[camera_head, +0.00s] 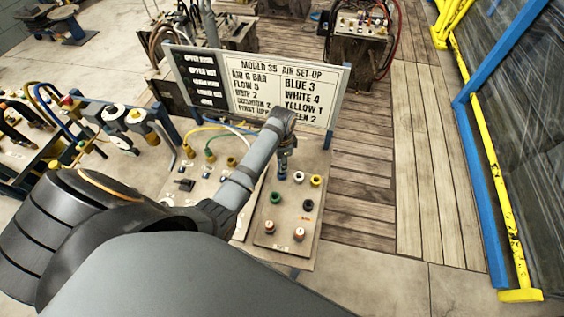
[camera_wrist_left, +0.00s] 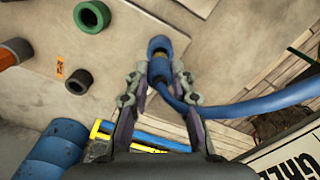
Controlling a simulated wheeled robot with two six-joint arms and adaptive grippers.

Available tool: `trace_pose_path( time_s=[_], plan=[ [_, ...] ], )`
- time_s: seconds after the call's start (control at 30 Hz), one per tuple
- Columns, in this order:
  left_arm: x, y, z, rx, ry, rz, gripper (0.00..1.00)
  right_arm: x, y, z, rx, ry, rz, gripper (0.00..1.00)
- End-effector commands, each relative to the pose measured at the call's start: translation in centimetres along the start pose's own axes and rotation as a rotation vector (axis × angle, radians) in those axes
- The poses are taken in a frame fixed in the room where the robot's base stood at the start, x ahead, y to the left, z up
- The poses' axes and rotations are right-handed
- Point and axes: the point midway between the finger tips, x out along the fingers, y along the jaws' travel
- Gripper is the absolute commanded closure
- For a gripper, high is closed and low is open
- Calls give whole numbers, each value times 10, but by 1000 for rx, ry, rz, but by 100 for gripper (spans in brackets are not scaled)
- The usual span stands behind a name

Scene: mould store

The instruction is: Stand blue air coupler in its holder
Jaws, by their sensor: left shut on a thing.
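My left gripper (camera_head: 284,166) points down over the right part of the bench panel (camera_head: 262,228). In the left wrist view, its two fingers (camera_wrist_left: 158,80) are shut on the blue air coupler (camera_wrist_left: 158,47), and a blue hose (camera_wrist_left: 255,105) runs from it to the right. In the head view the coupler is small and mostly hidden by the gripper. On the panel are ring holders: green (camera_head: 275,197), white (camera_head: 299,176), yellow (camera_head: 316,180) and black (camera_head: 308,204). My right gripper is not in view.
A sign board (camera_head: 258,84) stands behind the panel and reads "BLUE 3". Coloured hoses (camera_head: 208,140) lie to the left. Wooden floor (camera_head: 362,190) is clear to the right.

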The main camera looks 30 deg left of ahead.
Motion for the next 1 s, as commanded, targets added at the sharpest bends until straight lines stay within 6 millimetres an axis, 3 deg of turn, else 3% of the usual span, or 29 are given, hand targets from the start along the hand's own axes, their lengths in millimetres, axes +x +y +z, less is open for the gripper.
trace_pose_path(
  time_s=[1.0],
  plan=[
    [13,0,0,0,0,0,100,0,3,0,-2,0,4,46]
  ],
)
